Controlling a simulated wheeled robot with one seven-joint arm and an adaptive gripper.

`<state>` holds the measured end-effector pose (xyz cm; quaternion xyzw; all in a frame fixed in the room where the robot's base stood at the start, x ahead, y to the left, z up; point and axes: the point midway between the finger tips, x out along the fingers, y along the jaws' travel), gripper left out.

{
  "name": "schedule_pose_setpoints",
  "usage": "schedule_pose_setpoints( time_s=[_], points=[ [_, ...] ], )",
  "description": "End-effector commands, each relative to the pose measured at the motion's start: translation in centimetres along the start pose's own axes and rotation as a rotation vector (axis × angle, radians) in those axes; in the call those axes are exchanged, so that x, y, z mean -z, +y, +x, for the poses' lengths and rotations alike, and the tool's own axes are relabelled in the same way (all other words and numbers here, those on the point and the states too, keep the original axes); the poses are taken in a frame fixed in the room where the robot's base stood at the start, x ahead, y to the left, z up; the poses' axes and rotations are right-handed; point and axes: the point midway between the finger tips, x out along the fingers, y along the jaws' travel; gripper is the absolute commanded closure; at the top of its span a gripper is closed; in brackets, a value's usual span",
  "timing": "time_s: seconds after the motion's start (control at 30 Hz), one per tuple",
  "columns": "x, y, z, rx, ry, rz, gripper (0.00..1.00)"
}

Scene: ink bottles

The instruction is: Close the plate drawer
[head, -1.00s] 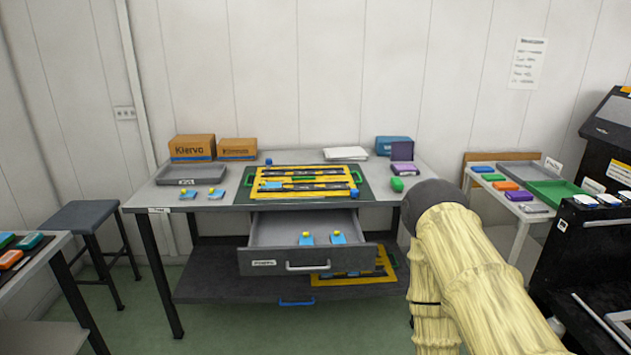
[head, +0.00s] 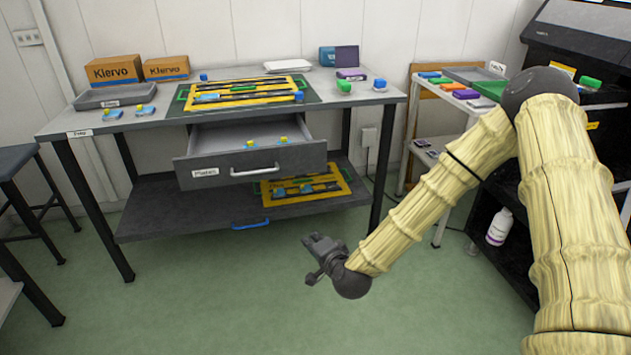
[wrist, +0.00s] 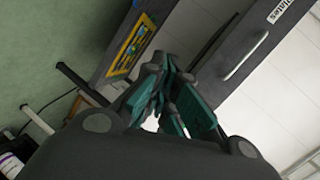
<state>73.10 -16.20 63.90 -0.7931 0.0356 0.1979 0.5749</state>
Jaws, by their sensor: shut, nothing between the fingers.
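The plate drawer (head: 226,167) is a grey drawer under the table top, pulled open toward me. Its front has a pale bar handle (head: 255,171) and a white label. Yellow and blue items show inside it. In the wrist view the drawer front (wrist: 265,32) with its label and handle (wrist: 246,56) is at the upper right. My gripper (head: 312,243) is shut and empty, in front of and below the drawer, right of its handle, apart from it. Its dark green fingers (wrist: 175,90) show in the wrist view.
The table (head: 150,127) bears boxes, trays and a yellow frame (head: 247,90). A lower shelf (head: 150,210) below the drawer holds another yellow frame (head: 305,186) and has a blue handle (head: 251,224). A white trolley (head: 408,138) stands right. The green floor in front is clear.

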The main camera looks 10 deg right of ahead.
Motion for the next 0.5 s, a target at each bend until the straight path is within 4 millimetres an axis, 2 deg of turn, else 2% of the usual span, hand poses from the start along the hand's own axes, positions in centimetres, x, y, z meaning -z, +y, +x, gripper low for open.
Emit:
schedule_pose_setpoints(
  time_s=[0.03,0.2,0.33,0.5],
  points=[
    [1.7,-0.9,1.4,0.061,0.048,0.058,1.0],
    [7.3,-6.3,2.9,0.233,0.169,0.221,1.0],
    [9.8,-8.6,3.0,0.308,0.217,0.289,1.0],
    [11.0,-9.7,3.2,0.337,0.235,0.316,1.0]
  ],
)
